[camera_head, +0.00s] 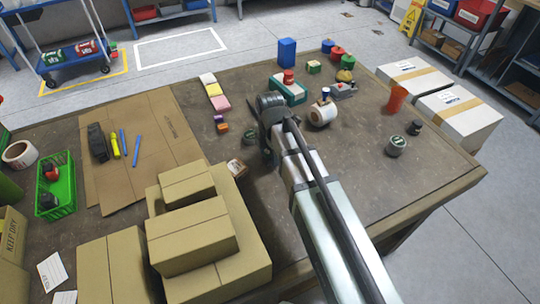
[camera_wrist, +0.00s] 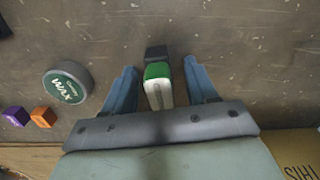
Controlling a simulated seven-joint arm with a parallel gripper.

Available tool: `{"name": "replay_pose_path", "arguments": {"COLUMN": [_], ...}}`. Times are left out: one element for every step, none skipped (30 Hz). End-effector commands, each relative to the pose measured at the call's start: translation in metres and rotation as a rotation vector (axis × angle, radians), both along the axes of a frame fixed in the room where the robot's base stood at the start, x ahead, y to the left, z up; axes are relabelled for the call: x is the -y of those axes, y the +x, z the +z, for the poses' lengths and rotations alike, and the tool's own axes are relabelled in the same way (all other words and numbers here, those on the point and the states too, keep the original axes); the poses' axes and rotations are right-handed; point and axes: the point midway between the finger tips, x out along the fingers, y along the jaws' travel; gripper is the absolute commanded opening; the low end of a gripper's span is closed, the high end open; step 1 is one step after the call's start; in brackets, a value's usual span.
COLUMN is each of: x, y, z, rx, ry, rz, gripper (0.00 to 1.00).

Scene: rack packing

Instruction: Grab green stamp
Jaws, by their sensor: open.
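The green stamp (camera_wrist: 157,72) shows in the wrist view, with a black end, a green band and a pale handle. It lies between the two blue fingers of my gripper (camera_wrist: 160,72), with a gap on each side. My gripper is open, and neither finger visibly touches the stamp. In the head view my gripper (camera_head: 268,150) is over the middle of the table, mostly covered by my own arm. I cannot make out the stamp in that view.
A round wax tin (camera_wrist: 68,92) is left of the gripper, with an orange cube (camera_wrist: 43,117) and a purple cube (camera_wrist: 16,116) beyond it. Stacked cardboard boxes (camera_head: 190,235) stand at the near left. The table's right side has free room.

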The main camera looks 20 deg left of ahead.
Motion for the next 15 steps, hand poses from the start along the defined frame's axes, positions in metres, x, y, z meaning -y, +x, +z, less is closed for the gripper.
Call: {"name": "replay_pose_path", "arguments": {"x": [0.0,0.0,0.0,0.0,0.0,0.0,0.0001,0.0001,0.0001,0.0001,0.0001,0.0001,0.0001,0.0,0.0], "y": [0.0,0.0001,0.0001,0.0001,0.0001,0.0001,0.0001,0.0001,0.0001,0.0001,0.0001,0.0001,0.0001,0.0,0.0], "z": [0.0002,0.0002,0.0002,0.0002,0.0002,0.0003,0.0003,0.0003,0.0003,0.0003,0.0003,0.0003,0.0003,0.0003,0.0003], "rx": [0.0,0.0,0.0,0.0,0.0,0.0,0.0,0.0,0.0,0.0,0.0,0.0,0.0,0.0,0.0], "ry": [0.0,0.0,0.0,0.0,0.0,0.0,0.0,0.0,0.0,0.0,0.0,0.0,0.0,0.0,0.0], "rz": [0.0,0.0,0.0,0.0,0.0,0.0,0.0,0.0,0.0,0.0,0.0,0.0,0.0,0.0,0.0], "gripper": [0.57,0.57,0.55,0.52,0.49,0.45,0.42,0.39,0.35,0.33,0.3,0.26,0.23,0.2,0.16]}}
